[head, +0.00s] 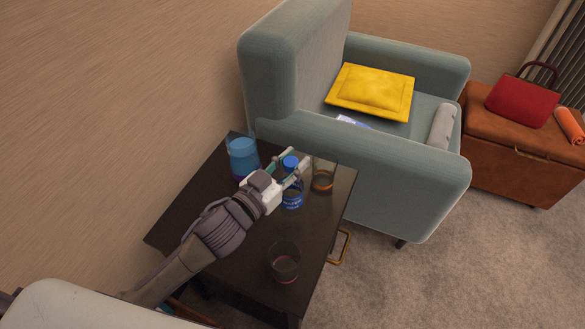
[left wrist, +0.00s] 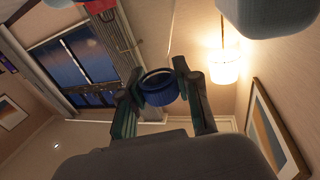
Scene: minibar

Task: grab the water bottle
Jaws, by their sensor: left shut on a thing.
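The water bottle (head: 292,198) is clear with a blue cap and a blue label. It stands upright on the dark side table (head: 210,190), and I cannot tell whether its base touches the top. My left gripper (head: 290,163) reaches in from the left and is shut on the bottle near its blue cap. In the left wrist view the blue cap (left wrist: 159,88) sits between the two fingers. My right gripper is not in view.
A glass (head: 323,176) is close to the bottle's right, and another glass (head: 284,264) is near the table's front. A grey-blue armchair (head: 400,170) with a yellow cushion (head: 372,91) stands just beyond.

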